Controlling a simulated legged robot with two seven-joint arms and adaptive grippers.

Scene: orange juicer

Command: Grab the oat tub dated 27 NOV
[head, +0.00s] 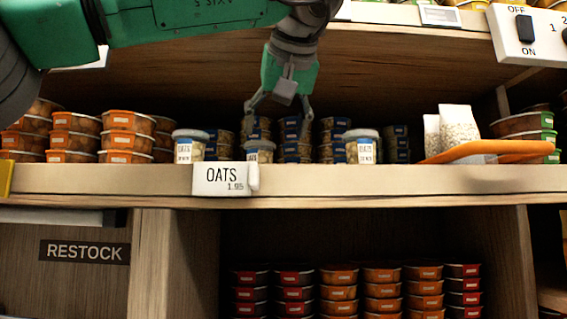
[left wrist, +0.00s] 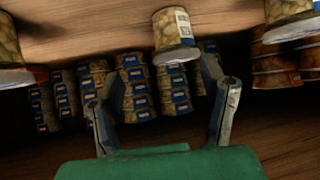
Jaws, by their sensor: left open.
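Three oat tubs with pale blue-grey lids stand near the shelf's front edge in the head view: a left tub (head: 190,147), a middle tub (head: 259,153) and a right tub (head: 361,148). Their labels carry small print, and I cannot read any date surely. My left gripper (head: 278,117) hangs open and empty above and around the middle of the row, fingers pointing down. In the left wrist view my open gripper (left wrist: 158,85) has one tub (left wrist: 173,30) ahead between its fingers, apart from them. My right gripper is not visible.
An OATS price tag (head: 222,178) is on the shelf edge (head: 450,180). Stacked small tubs (head: 293,140) stand behind. Orange-lidded tubs (head: 127,137) fill the left. The upper shelf (head: 400,14) hangs overhead.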

